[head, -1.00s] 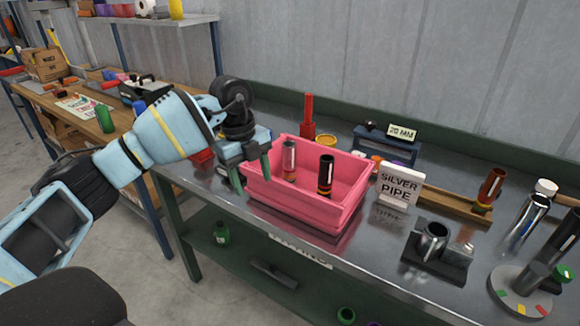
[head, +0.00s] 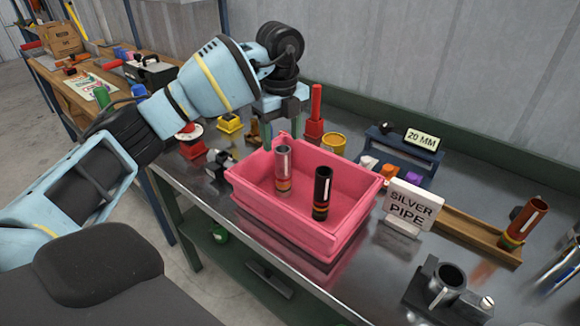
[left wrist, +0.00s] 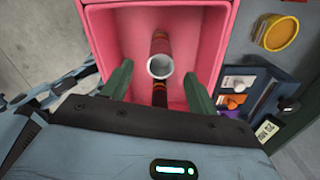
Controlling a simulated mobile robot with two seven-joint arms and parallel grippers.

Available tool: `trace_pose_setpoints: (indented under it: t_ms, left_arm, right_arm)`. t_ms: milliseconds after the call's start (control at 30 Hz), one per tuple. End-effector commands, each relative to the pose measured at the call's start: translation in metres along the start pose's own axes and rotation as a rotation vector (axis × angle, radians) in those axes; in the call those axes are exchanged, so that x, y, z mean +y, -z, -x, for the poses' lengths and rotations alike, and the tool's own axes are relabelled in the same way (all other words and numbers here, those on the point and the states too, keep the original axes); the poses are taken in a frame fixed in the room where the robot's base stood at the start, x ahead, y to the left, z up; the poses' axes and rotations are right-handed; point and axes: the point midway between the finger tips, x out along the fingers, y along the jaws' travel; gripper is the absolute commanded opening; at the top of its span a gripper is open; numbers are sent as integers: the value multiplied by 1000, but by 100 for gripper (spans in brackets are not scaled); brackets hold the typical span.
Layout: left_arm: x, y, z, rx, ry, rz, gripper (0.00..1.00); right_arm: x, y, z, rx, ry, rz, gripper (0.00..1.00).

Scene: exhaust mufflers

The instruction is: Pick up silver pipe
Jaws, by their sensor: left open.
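The silver pipe (head: 283,166) stands upright in the pink bin (head: 340,236), with dark and orange bands near its base. A black pipe (head: 322,188) with banded base stands to its right. My left gripper (head: 280,130) is open and empty, above the back left of the bin. In the left wrist view, the gripper's dark green fingers (left wrist: 158,88) point into the bin, and a pale open pipe mouth (left wrist: 160,66) shows between them. The fingers look clear of it. The other pipe is partly hidden there. My right gripper is not in view.
A "SILVER PIPE" sign (head: 412,208) stands right of the bin. A blue rack (head: 398,150) with a "20 MM" label is behind it. A yellow ring (head: 334,143) and a red post (head: 315,112) stand behind the bin.

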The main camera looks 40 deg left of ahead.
Motion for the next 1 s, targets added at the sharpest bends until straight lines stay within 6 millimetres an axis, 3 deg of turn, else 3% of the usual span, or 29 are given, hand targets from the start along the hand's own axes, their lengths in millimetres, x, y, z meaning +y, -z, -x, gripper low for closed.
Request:
trace_pose_setpoints:
  t_ms: [300, 533, 800, 1000]
  left_arm:
    - [0, 0, -22, 0, -2, 0, 59]
    - [-1, 0, -30, 1, 0, 0, 59]
    - [-5, 0, -65, 1, -1, 0, 59]
    - [-5, 0, -78, 0, 1, 0, 59]
  right_arm:
    - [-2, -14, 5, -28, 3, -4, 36]
    - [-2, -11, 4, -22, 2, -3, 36]
    - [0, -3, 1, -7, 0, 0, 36]
    - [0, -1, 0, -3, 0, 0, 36]
